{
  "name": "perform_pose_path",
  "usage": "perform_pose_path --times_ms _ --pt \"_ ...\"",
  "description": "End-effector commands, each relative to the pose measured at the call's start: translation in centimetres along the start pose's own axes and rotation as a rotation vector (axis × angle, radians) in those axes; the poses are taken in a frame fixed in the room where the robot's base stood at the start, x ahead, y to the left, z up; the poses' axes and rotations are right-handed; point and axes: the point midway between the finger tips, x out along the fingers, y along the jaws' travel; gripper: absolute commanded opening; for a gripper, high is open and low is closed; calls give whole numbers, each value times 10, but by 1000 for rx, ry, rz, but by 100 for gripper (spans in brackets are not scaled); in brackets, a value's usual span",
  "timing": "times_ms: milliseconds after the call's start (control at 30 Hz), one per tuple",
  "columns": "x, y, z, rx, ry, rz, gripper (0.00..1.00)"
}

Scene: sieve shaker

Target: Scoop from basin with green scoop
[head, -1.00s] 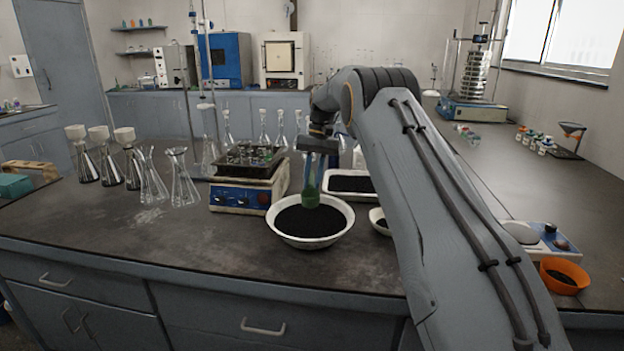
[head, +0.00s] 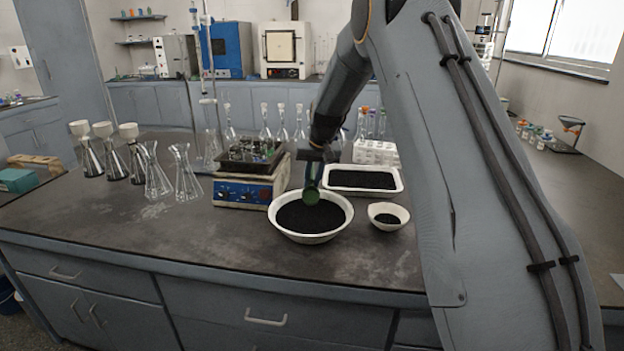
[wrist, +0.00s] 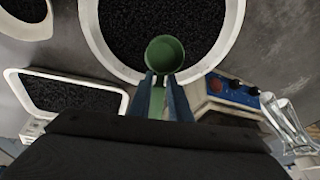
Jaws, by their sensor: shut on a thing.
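The white basin (head: 276,212), filled with black granules, stands on the bench near the front edge. The green scoop (head: 311,196) is over the basin's back part, its bowl just above or at the granules; I cannot tell whether it touches them. The scoop (wrist: 165,54) also shows in the wrist view, its round green bowl seemingly empty, in front of the basin's dark contents. My gripper (wrist: 167,95) is shut on the scoop's handle, its two blue fingers on either side. In the head view my gripper (head: 314,172) is partly hidden by its own wrist.
A white tray of black granules (head: 398,187) lies behind right of the basin, and a small white bowl (head: 401,211) stands to the right. Glass flasks stand further left and behind. Bench front is clear.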

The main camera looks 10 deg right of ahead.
Motion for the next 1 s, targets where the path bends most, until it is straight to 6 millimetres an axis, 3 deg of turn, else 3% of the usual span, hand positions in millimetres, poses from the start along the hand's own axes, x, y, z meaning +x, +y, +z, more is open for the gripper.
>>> perform_pose_path --times_ms 600,1000 --pt "17 2 7 -41 266 20 0" --pt "43 5 15 -40 261 20 0"
